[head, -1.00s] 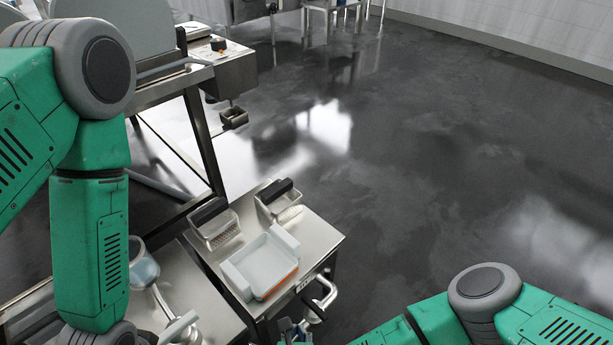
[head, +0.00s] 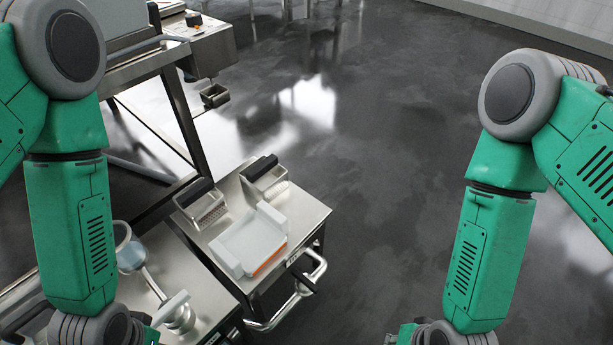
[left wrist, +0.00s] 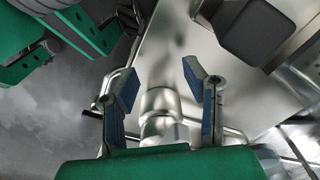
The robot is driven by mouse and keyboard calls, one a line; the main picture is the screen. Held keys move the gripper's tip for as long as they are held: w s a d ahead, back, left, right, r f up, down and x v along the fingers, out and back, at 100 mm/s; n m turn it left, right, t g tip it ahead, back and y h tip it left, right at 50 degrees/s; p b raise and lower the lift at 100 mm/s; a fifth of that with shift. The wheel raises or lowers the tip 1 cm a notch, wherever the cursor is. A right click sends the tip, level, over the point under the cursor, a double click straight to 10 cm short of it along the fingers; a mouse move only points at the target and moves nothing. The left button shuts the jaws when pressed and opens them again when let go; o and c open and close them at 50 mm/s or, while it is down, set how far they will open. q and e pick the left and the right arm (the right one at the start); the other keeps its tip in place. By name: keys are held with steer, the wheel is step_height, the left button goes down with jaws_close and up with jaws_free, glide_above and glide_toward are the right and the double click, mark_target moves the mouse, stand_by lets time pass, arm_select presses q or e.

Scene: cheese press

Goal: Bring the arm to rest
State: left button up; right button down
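My left arm (head: 70,230) hangs at the left of the head view, with its wrist at the bottom edge. The left gripper (left wrist: 158,82) shows in the left wrist view with its two blue-padded fingers apart and nothing between them. A metal cylindrical part and a steel surface lie beyond the fingers. My right arm (head: 488,250) hangs at the right of the head view over bare floor. Its wrist is at the bottom edge, and the right gripper's fingers are out of the frame.
A steel cart (head: 312,218) holds a white tray (head: 250,245) and two metal baskets with black handles, one basket (head: 207,212) at left and one basket (head: 268,180) at right. A steel machine (head: 212,52) stands at upper left. The dark floor (head: 390,150) is clear in the middle.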

arm_select(q)
steer(key=shift+r, duration=0.25)
arm_select(e)
steer(key=s+d+r+n+g+h, duration=0.25)
steer(key=d+r+n, duration=0.3)
steer(key=d, duration=0.55)
arm_select(q)
step_height(320, 180, up, 18)
steer(key=p, duration=1.8)
steer(key=shift+f, duration=0.2)
arm_select(e)
step_height(320, 180, up, 17)
steer(key=shift+a+r+t, duration=0.2)
steer(key=shift+a+t, duration=0.2)
steer(key=shift+t, duration=0.05)
steer(key=shift+m, duration=0.25)
arm_select(q)
steer(key=shift+c, duration=0.7)
